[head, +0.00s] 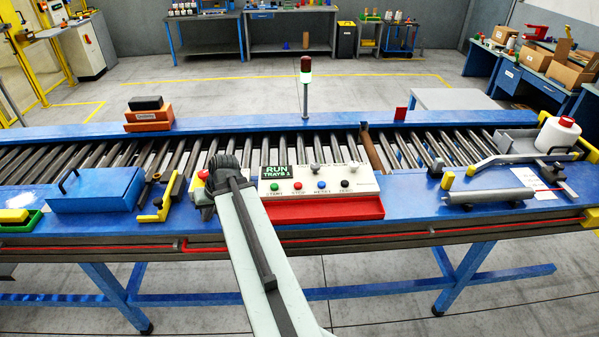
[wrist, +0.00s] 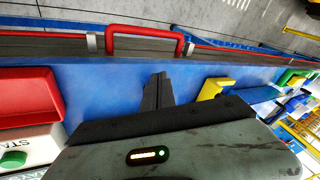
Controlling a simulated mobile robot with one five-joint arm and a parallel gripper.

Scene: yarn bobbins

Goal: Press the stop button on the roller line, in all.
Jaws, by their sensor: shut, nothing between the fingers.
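The white control panel (head: 365,184) stands on the blue table of the roller line. Its small screen (head: 275,175) reads RUN and TRAYS 1. The red button (head: 297,186) labelled STOP sits between the green START button (head: 274,187) and the blue button (head: 321,185). My gripper (head: 222,163) is left of the panel, apart from the red button. In the wrist view my fingers (wrist: 157,91) are together and empty, over bare blue table. The green button also shows in the wrist view (wrist: 14,159), at the left edge; the red button is not seen there.
A red tray (head: 340,210) lies along the panel's front. A yellow-and-red piece (head: 201,177) is partly hidden behind my gripper. A blue case (head: 97,190) and a yellow bracket (head: 160,205) lie to the left. A grey cylinder (head: 490,197) lies to the right. Rollers run behind the panel.

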